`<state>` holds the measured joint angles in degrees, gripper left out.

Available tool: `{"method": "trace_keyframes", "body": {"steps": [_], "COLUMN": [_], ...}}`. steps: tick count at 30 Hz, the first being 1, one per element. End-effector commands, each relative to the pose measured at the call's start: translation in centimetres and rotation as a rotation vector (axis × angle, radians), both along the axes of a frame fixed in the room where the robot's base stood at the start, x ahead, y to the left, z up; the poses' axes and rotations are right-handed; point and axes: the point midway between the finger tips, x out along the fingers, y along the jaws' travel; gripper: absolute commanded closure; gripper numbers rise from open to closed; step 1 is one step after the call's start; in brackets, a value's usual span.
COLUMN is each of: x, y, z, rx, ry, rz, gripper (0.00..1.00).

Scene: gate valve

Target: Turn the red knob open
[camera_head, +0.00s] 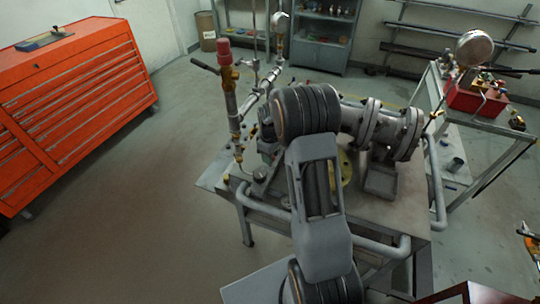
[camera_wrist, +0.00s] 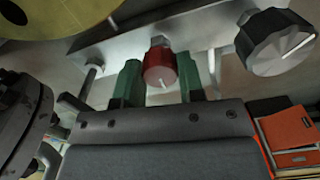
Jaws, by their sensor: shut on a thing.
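The red knob (camera_wrist: 160,66) sits on a short stem under a grey metal bar (camera_wrist: 190,25) in the wrist view. A pale mark on its face points down and slightly right. My gripper (camera_wrist: 161,78) has its green fingers on either side of the knob, shut on it. In the head view my own arm hides the red knob and my gripper.
A dark knob with a white line (camera_wrist: 275,42) is right of the red knob. A yellow round part (camera_wrist: 55,15) is upper left. In the head view, flanged pipework (camera_head: 385,128) stands on a metal table (camera_head: 405,222); an orange cabinet (camera_head: 75,95) is left, with open floor between.

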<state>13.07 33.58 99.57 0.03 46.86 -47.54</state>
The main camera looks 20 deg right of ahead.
Motion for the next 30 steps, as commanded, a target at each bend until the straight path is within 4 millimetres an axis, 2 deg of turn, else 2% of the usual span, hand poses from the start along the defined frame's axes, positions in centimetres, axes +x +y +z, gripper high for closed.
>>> {"method": "trace_keyframes", "body": {"steps": [5,6,14,23,26,30], "x": [0.0,0.0,0.0,0.0,0.1,0.1], "y": [0.0,0.0,0.0,0.0,0.0,0.0], "z": [0.1,0.1,0.0,0.3,1.3,3.9], "rx": [-0.002,-0.002,-0.001,-0.001,-0.001,-0.002], "ry": [-0.001,-0.001,-0.001,-0.001,-0.003,-0.006], "rz": [0.002,0.002,0.000,0.000,0.000,0.000], "gripper": [0.88,0.63,0.39,0.39,0.39,0.39]}}
